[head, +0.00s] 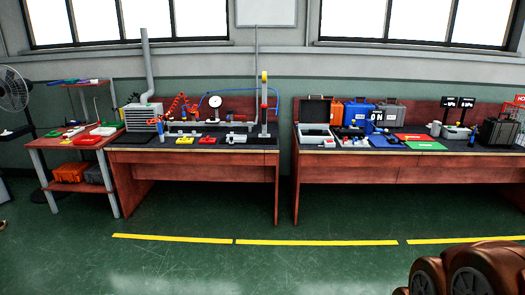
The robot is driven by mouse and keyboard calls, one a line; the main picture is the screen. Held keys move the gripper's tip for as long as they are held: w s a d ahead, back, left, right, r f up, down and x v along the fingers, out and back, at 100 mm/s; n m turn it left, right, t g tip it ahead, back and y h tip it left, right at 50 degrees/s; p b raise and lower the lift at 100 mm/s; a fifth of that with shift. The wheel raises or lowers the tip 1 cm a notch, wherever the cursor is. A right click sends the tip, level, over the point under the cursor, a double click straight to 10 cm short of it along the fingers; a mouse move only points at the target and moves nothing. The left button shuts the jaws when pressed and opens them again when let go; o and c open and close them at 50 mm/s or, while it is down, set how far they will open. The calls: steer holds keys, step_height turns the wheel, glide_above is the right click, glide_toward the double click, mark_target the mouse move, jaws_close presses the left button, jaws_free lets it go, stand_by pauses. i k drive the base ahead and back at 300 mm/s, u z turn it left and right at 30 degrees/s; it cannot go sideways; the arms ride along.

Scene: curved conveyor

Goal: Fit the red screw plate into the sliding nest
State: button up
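A small flat red piece (185,140) lies near the front edge of the left workbench, beside a yellow piece (208,140). It may be the red screw plate, but it is too small to be sure. Several small dark and grey fixtures (235,139) stand to its right on the same bench. I cannot tell which of them is the sliding nest. My gripper is not in view; only brown, rounded parts of my own arm show at the lower right, far in front of the benches.
A left workbench (190,156) and a right workbench (400,172) stand against the wall with a narrow gap between. A shelf rack (75,146) and fan (12,90) are at far left. Green floor (230,270) with a yellow line (315,242) is clear in front.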

mark_target(231, 139)
steer(key=u, duration=0.1)
steer(key=i, duration=1.7)
steer(key=u, duration=0.5)
steer(key=i, duration=1.8)
steer(key=u, duration=0.9)
steer(key=i, duration=1.6)
steer(key=u, duration=0.4)
